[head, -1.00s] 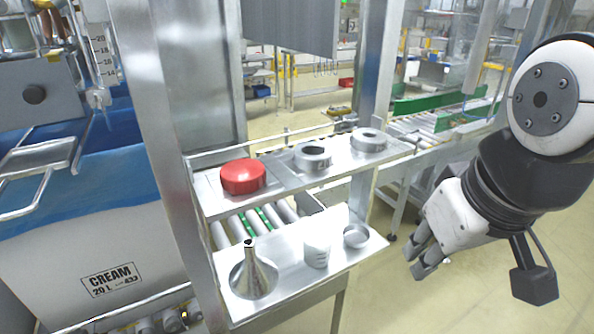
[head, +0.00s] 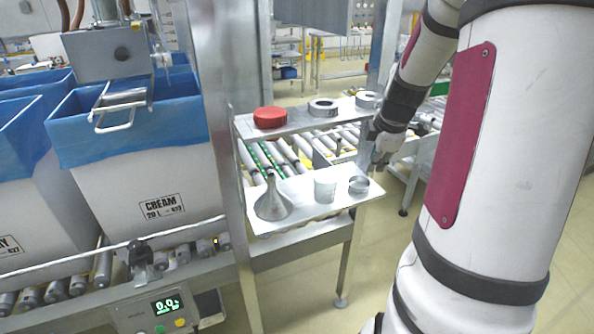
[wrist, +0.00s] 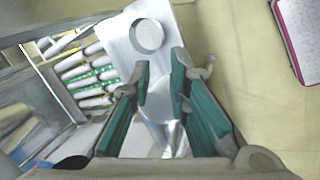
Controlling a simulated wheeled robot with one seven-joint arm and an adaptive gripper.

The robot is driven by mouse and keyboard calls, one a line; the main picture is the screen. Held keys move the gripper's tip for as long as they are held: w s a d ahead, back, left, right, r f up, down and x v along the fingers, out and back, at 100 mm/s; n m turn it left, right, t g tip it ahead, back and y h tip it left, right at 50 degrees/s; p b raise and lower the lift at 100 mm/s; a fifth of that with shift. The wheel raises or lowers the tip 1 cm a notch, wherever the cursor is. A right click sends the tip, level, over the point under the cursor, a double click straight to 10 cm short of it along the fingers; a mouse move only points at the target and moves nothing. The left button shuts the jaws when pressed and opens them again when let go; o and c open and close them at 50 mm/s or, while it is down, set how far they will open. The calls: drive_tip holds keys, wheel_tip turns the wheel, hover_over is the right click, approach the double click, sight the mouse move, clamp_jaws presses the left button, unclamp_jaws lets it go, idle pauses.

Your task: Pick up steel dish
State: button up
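The steel dish (head: 358,185) is a small, shallow round metal dish at the right end of the lower steel shelf (head: 300,212). In the wrist view the dish (wrist: 147,37) lies beyond my fingertips, near the shelf's end. My gripper (head: 375,165) is above and just right of the dish in the head view. In the wrist view its teal-padded fingers (wrist: 160,75) are open with nothing held between them. I cannot tell the exact height above the dish.
A translucent cup (head: 325,188) stands left of the dish, and a metal funnel (head: 272,200) is further left. The upper ledge holds a red cap (head: 270,117) and grey rings (head: 322,107). Blue-lined boxes (head: 135,140) stand at left. Floor is clear at right.

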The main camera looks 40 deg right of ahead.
approach(360, 191)
drive_tip(key=shift+w+d+f+b, duration=0.2)
drive_tip(key=shift+d+f+b, duration=0.05)
drive_tip(key=shift+f, duration=0.2)
drive_tip(key=shift+w+d+f+b, duration=0.2)
drive_tip(key=shift+d+f, duration=0.1)
drive_tip(key=shift+f, duration=0.1)
drive_tip(key=shift+x, duration=2.9)
drive_tip(key=shift+w, duration=0.1)
clamp_jaws()
drive_tip(key=shift+r, duration=0.1)
